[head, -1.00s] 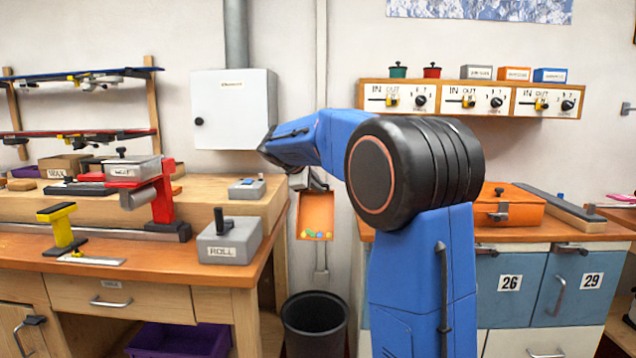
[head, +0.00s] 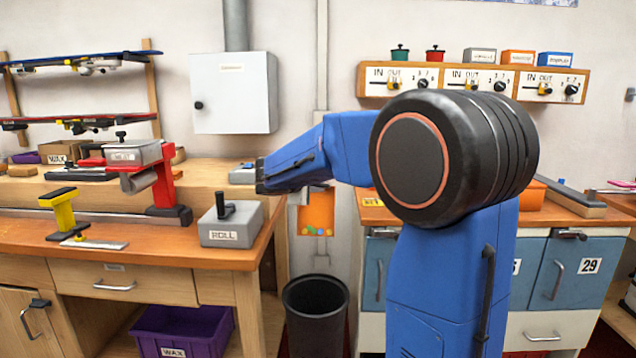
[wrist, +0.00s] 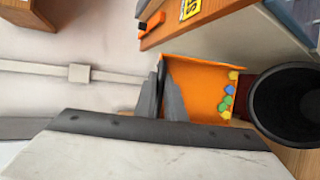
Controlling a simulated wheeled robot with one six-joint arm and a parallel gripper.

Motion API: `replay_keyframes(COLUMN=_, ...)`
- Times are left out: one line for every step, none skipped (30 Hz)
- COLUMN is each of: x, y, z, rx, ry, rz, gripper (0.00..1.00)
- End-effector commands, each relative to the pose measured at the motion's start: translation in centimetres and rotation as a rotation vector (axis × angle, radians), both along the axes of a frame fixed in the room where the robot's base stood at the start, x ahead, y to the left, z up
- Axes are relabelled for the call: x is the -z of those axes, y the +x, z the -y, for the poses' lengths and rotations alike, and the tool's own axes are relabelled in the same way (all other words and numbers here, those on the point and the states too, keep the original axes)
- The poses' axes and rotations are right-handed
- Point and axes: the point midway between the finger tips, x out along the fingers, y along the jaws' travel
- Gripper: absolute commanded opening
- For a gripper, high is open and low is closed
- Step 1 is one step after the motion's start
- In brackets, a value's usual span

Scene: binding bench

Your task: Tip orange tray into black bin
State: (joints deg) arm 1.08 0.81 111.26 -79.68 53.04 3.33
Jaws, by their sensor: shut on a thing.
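The orange tray (head: 316,208) is tilted steeply, its open side facing the head camera. Several small coloured balls (head: 316,231) lie along its low edge; blue, green and yellow ones show in the wrist view (wrist: 229,92). My gripper (wrist: 163,92) is shut on the tray's edge at the end away from the balls. In the wrist view the bin (wrist: 292,105) is just beyond the ball end.
A wooden bench with a grey ROLL box (head: 231,226) stands left of the bin. A drawer cabinet (head: 563,285) stands to the right. A purple WAX crate (head: 185,330) sits under the bench. A white wall cabinet (head: 234,93) hangs behind.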

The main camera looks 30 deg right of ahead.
Motion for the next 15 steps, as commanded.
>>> replay_keyframes(x=0.2, y=-0.2, z=-0.2, rx=-0.002, ry=-0.007, rz=0.010, gripper=0.00)
replay_keyframes(x=0.3, y=-0.4, z=-0.3, rx=-0.004, ry=-0.012, rz=0.018, gripper=0.00)
replay_keyframes(x=0.6, y=-0.5, z=-0.4, rx=-0.003, ry=-0.018, rz=0.025, gripper=0.00)
replay_keyframes(x=0.7, y=-0.6, z=-0.4, rx=-0.001, ry=-0.023, rz=0.032, gripper=0.00)
replay_keyframes(x=0.8, y=-0.8, z=-0.5, rx=0.000, ry=-0.027, rz=0.038, gripper=0.00)
replay_keyframes(x=1.0, y=-0.9, z=-0.6, rx=0.000, ry=-0.035, rz=0.047, gripper=0.00)
replay_keyframes(x=1.1, y=-1.1, z=-0.7, rx=0.002, ry=-0.039, rz=0.054, gripper=0.00)
replay_keyframes(x=1.2, y=-1.2, z=-0.8, rx=0.001, ry=-0.045, rz=0.061, gripper=0.00)
replay_keyframes(x=1.4, y=-1.3, z=-0.9, rx=0.001, ry=-0.051, rz=0.071, gripper=0.00)
replay_keyframes(x=1.5, y=-1.5, z=-1.0, rx=0.000, ry=-0.056, rz=0.077, gripper=0.00)
replay_keyframes(x=1.7, y=-1.6, z=-1.1, rx=0.000, ry=-0.059, rz=0.084, gripper=0.00)
replay_keyframes(x=1.8, y=-1.7, z=-1.2, rx=-0.002, ry=-0.066, rz=0.096, gripper=0.00)
replay_keyframes(x=1.9, y=-1.8, z=-1.3, rx=-0.003, ry=-0.070, rz=0.102, gripper=0.00)
replay_keyframes(x=2.0, y=-2.0, z=-1.4, rx=-0.004, ry=-0.075, rz=0.110, gripper=0.00)
replay_keyframes(x=2.2, y=-2.1, z=-1.5, rx=-0.003, ry=-0.081, rz=0.119, gripper=0.00)
